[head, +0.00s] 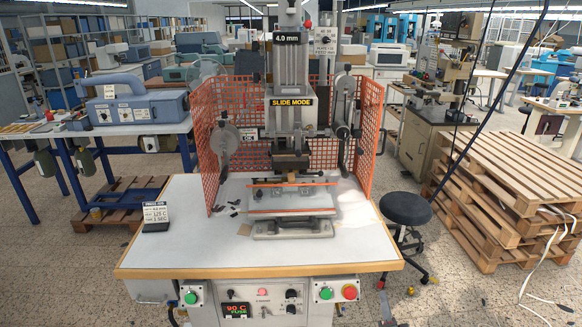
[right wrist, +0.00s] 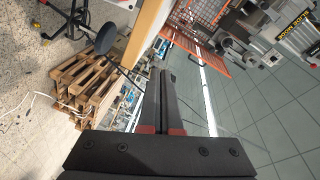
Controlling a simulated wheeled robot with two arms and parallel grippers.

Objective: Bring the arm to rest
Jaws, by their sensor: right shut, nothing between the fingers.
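My right gripper (right wrist: 162,73) shows in the right wrist view, its two dark fingers together and empty. Its fingers are clear of everything in view; the floor, a stool and the press lie beyond them. In the head view I cannot make out either gripper over the worktable. The foil stamping press (head: 290,105) stands on the white worktable (head: 180,235) in the head view. It also shows tilted at the upper right of the right wrist view (right wrist: 290,35). My left gripper is not seen.
Orange mesh guards (head: 370,140) flank the press. A black stool (head: 405,208) and stacked wooden pallets (head: 510,185) stand to the right. A small display stand (head: 155,215) is on the table's left. The table's front left is clear. A blue-grey machine (head: 135,105) sits on a bench at left.

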